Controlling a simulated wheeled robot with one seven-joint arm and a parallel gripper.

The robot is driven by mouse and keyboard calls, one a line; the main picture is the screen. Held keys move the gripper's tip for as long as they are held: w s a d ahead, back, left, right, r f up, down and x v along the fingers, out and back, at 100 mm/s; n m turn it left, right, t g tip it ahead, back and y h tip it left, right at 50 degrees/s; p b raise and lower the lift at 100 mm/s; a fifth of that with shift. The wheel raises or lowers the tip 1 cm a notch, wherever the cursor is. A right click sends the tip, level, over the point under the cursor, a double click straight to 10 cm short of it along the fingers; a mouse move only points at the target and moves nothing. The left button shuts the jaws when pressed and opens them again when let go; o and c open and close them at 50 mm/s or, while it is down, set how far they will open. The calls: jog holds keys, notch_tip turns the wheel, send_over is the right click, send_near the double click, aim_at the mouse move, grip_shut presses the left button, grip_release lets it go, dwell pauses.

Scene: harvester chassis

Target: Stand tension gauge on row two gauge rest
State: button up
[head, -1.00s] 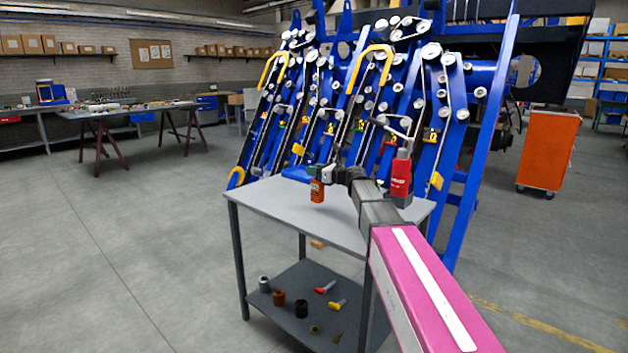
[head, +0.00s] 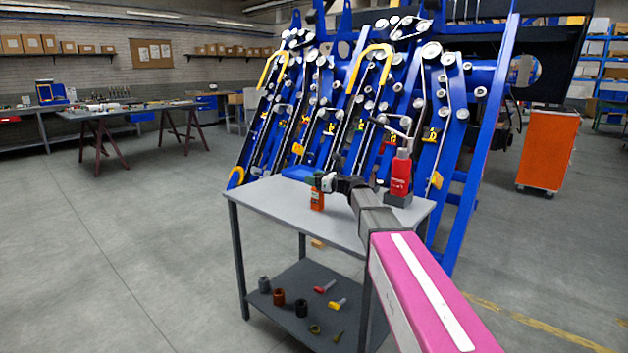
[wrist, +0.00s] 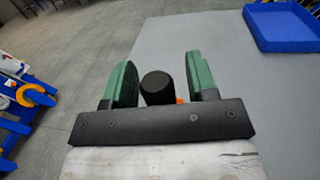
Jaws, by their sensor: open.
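The tension gauge (head: 317,199), a small orange body with a dark top, is upright at the grey bench top, left of its middle. Whether its base touches the bench is too small to tell. My gripper (head: 318,184) is at the top of the gauge. In the wrist view its green fingers (wrist: 162,85) are apart, one on each side of the gauge's black round top (wrist: 158,88), with a gap at the left finger. A bit of orange shows beside the right finger. The blue row units (head: 350,110) stand behind the bench; I cannot pick out the row two gauge rest.
The bench (head: 250,192) also carries a red bottle-shaped tool (head: 400,175) at the right and a blue tray (head: 297,174), seen in the wrist view (wrist: 283,25) too. Its lower shelf (head: 290,318) holds several small parts. An orange cabinet (head: 548,150) stands right. Floor at left is clear.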

jog(key=v, duration=1.2)
jog(key=shift+d+r, duration=0.1)
